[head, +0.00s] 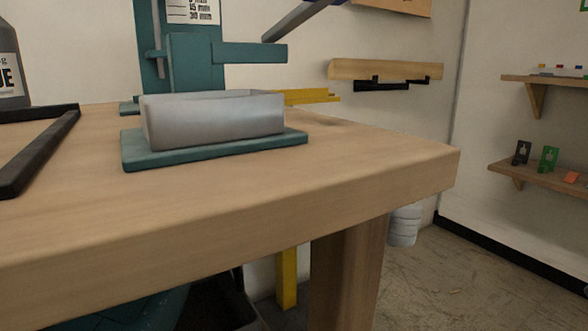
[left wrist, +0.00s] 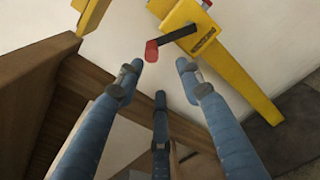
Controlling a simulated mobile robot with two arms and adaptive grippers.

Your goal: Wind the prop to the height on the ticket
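The yellow prop (left wrist: 246,80) slants across the upper right of the left wrist view. A black crank arm (left wrist: 178,36) with a red knob (left wrist: 152,51) sticks out from its head. My left gripper (left wrist: 158,82) has its blue fingers spread and empty. The knob lies just beyond the gap between the fingertips, apparently untouched. In the head view, a yellow post (head: 287,278) shows under the table and a yellow piece (head: 305,96) behind its top. A white sheet with mm figures (head: 193,10) is cut off at the top; I cannot tell whether it is the ticket. My right gripper is out of view.
A grey metal tray (head: 215,119) sits on the teal base of a machine (head: 195,60) on the wooden table (head: 250,200). A black frame (head: 40,150) and a grey bottle (head: 10,75) are at left.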

